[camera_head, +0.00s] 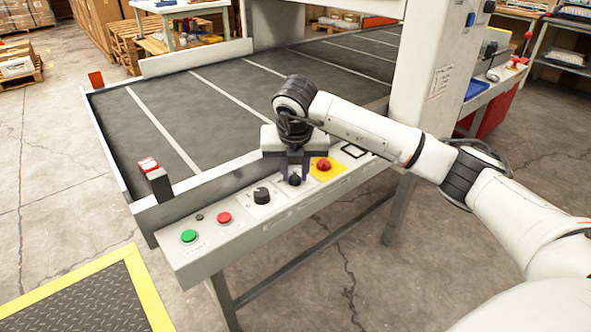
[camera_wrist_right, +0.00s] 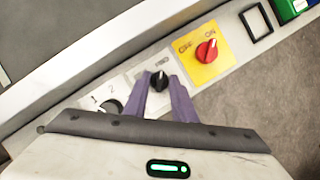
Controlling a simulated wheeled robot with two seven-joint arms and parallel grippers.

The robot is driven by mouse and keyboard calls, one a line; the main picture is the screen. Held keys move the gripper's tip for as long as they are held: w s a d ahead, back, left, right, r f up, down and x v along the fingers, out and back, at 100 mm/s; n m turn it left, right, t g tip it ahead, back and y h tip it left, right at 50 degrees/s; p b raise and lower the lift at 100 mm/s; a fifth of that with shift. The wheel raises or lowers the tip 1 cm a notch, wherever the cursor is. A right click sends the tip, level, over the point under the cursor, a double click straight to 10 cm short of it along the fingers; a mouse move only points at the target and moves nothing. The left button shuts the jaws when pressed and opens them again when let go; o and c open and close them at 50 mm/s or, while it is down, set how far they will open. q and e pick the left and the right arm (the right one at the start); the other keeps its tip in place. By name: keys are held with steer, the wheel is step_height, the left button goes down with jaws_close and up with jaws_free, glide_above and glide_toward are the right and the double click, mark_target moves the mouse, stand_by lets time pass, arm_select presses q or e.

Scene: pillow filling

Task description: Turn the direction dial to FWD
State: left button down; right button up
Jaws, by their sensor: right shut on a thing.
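The direction dial (camera_head: 294,180) is a small black knob on the white control panel. In the wrist view the dial (camera_wrist_right: 159,81) stands upright on a pale plate with small lettering above it, too small to read surely. My right gripper (camera_head: 293,167) reaches down over the panel. Its two purple fingers (camera_wrist_right: 164,95) stand on either side of the dial and are shut on it. A light mark shows on the knob's top, but which label it points at I cannot tell. My left gripper is in neither view.
A red rotary switch (camera_wrist_right: 206,51) on a yellow plate sits right of the dial. A larger black knob (camera_head: 261,195) marked 1 and 2 is to its left. Red (camera_head: 224,218) and green (camera_head: 188,236) buttons are farther left. A dark conveyor belt (camera_head: 110,135) lies behind.

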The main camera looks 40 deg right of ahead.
steer(key=shift+m, duration=0.3)
steer(key=o, duration=1)
steer(key=p+v, duration=0.1)
steer(key=v, duration=0.9)
steer(key=shift+a+r, duration=0.15)
steer(key=shift+a, duration=0.05)
